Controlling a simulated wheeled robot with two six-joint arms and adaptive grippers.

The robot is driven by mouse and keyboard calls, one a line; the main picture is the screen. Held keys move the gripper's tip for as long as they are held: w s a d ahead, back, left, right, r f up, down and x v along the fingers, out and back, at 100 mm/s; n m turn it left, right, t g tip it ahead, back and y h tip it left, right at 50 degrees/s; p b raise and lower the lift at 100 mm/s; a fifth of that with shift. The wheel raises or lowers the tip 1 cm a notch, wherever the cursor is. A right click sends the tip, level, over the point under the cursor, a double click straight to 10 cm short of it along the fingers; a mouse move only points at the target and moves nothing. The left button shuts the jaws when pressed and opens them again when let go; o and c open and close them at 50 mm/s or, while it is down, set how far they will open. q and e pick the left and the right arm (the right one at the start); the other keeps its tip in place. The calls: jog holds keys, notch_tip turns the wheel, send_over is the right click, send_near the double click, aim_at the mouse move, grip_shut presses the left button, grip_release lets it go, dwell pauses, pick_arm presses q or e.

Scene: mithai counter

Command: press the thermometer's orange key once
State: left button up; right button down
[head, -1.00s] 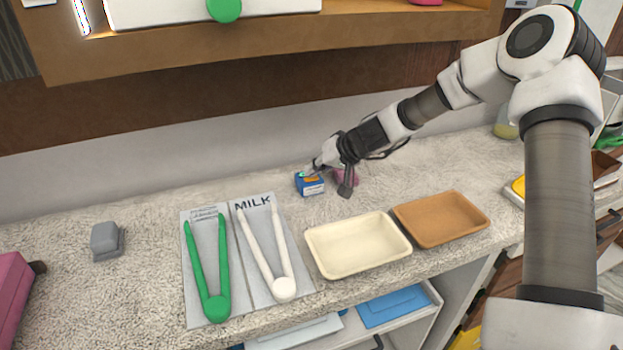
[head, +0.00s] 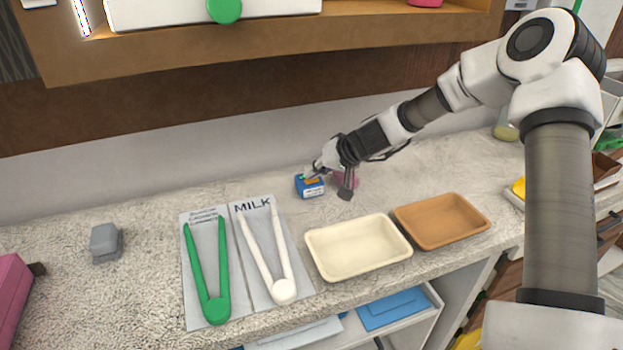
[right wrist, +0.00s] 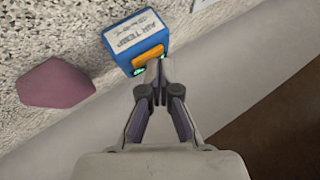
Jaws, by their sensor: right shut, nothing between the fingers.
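The thermometer is a small blue box (head: 312,191) on the speckled counter, at the back near the wall. In the right wrist view the same blue box (right wrist: 127,38) shows a white label reading "AIR TEMP". Its orange key (right wrist: 148,55) is on the side facing my gripper, with a bit of green beside it. My right gripper (right wrist: 158,70) is shut and empty, its fingertips right at the lower edge of the orange key. I cannot tell whether they touch it. In the head view my right gripper (head: 309,175) covers part of the box's top. My left gripper is not in view.
A pink block (right wrist: 57,83) stands beside the thermometer. Green tongs (head: 217,310) and white tongs (head: 284,290) lie on grey mats in front. A cream tray (head: 318,262) and a brown tray (head: 470,230) are to the right. A grey block (head: 105,242) stands at left.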

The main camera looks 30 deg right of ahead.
aim_at(314, 181)
jog(key=shift+r+p, duration=0.3)
jog(key=shift+r, duration=0.35)
notch_tip(314, 181, up, 5)
jog(key=p, duration=0.4)
jog(key=shift+r+p, duration=0.1)
jog(key=shift+p, duration=0.3)
